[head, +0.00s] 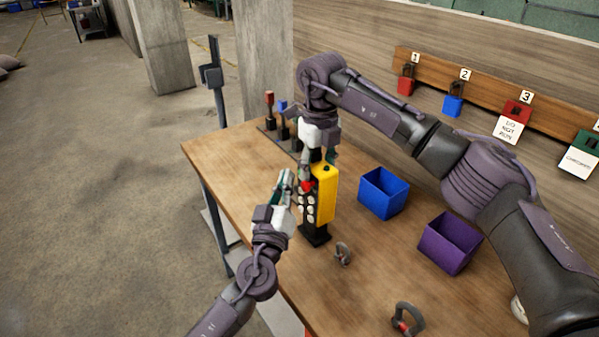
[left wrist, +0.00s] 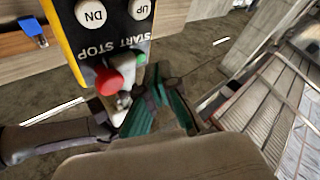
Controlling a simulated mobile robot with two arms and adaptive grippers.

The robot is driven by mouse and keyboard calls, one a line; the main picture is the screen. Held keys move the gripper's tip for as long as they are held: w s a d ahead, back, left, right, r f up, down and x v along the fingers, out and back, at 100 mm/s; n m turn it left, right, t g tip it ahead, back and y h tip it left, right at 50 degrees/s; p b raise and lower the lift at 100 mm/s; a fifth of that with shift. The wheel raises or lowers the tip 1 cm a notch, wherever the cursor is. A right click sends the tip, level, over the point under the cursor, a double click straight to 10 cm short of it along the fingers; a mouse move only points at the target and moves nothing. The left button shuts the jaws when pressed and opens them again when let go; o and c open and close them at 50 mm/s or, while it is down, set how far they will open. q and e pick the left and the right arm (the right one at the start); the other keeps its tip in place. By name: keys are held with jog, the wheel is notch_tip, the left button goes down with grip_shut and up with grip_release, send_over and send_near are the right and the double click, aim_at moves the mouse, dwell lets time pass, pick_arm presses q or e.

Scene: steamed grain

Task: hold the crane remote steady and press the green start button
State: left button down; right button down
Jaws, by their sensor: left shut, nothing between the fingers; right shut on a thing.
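The crane remote (head: 326,192) is yellow with a black face and pale round buttons. It stands upright on a black base (head: 315,236). In the left wrist view its face (left wrist: 112,30) appears upside down, with START and STOP labels, a red stop button (left wrist: 112,82) and a small green start button (left wrist: 140,58). My right gripper (head: 322,160) is shut on the remote's upper end, partly hidden. My left gripper (head: 287,178) is shut and empty beside the button face. Its teal fingers (left wrist: 158,98) are close to the green button; I cannot tell whether they touch.
A blue bin (head: 383,205) and a purple bin (head: 434,255) stand right of the remote. Padlocks hang on the back wall board (head: 485,92).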

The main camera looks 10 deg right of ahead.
pick_arm(q)
jog(key=shift+d, duration=0.1)
dwell(0.7)
jog(key=shift+w+d, duration=0.15)
jog(key=shift+d, duration=0.15)
jog(key=shift+w+d, duration=0.15)
jog(key=shift+d, duration=0.2)
dwell(0.6)
jog(key=shift+d, duration=0.35)
pick_arm(e)
jog(key=shift+a, duration=0.15)
pick_arm(q)
jog(key=shift+a, duration=0.1)
jog(key=shift+s+a, duration=0.25)
jog(key=shift+a, duration=0.2)
jog(key=shift+s+a, duration=0.2)
jog(key=shift+a, duration=0.25)
